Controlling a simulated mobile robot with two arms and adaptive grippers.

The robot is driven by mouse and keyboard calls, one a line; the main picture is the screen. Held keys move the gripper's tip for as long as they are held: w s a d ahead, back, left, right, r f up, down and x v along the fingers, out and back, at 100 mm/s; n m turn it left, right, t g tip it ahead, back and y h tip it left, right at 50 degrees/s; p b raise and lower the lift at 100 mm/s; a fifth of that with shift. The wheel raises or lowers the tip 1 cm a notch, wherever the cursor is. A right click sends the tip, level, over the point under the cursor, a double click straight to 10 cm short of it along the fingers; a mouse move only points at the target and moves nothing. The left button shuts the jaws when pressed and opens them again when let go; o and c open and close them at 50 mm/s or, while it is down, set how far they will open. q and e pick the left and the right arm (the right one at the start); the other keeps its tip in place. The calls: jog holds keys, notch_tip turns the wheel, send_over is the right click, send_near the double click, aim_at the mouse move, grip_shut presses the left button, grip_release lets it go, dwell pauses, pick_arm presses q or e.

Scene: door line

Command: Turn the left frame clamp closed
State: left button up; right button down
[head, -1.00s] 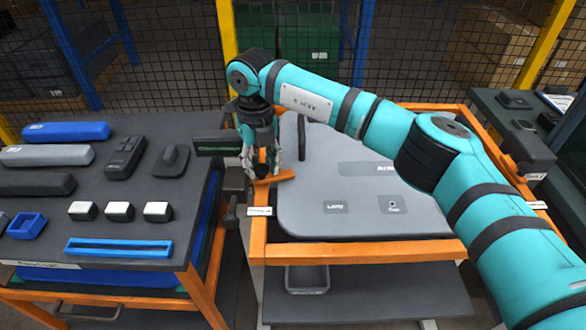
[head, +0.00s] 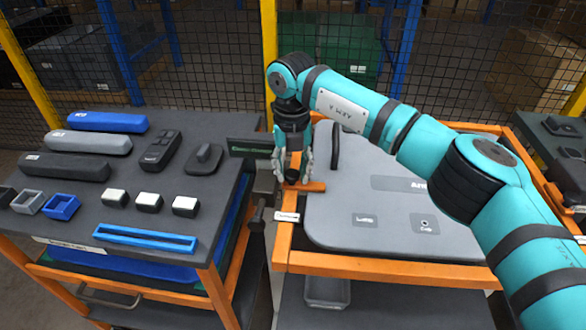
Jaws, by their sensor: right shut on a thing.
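The left frame clamp (head: 314,187) is an orange lever on the left rail of the orange frame. It points right, over the edge of the grey door panel (head: 390,215). My right gripper (head: 292,177) points down over the rail end of the clamp. Its grey fingers are shut around the clamp's dark knob, which shows between them. The fingers partly hide the clamp's pivot. My left gripper is not in view.
A dark handle (head: 335,147) stands up from the panel beside my gripper. On the left, a dark table (head: 75,215) carries several blocks, tools and a blue tray (head: 145,240). A narrow gap separates table and frame. A mesh fence stands behind.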

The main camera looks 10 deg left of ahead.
aim_at(292, 174)
jog(key=c, duration=1.2)
grip_release()
jog(key=shift+r, duration=0.15)
notch_tip(292, 174, up, 12)
jog(key=shift+f, duration=0.1)
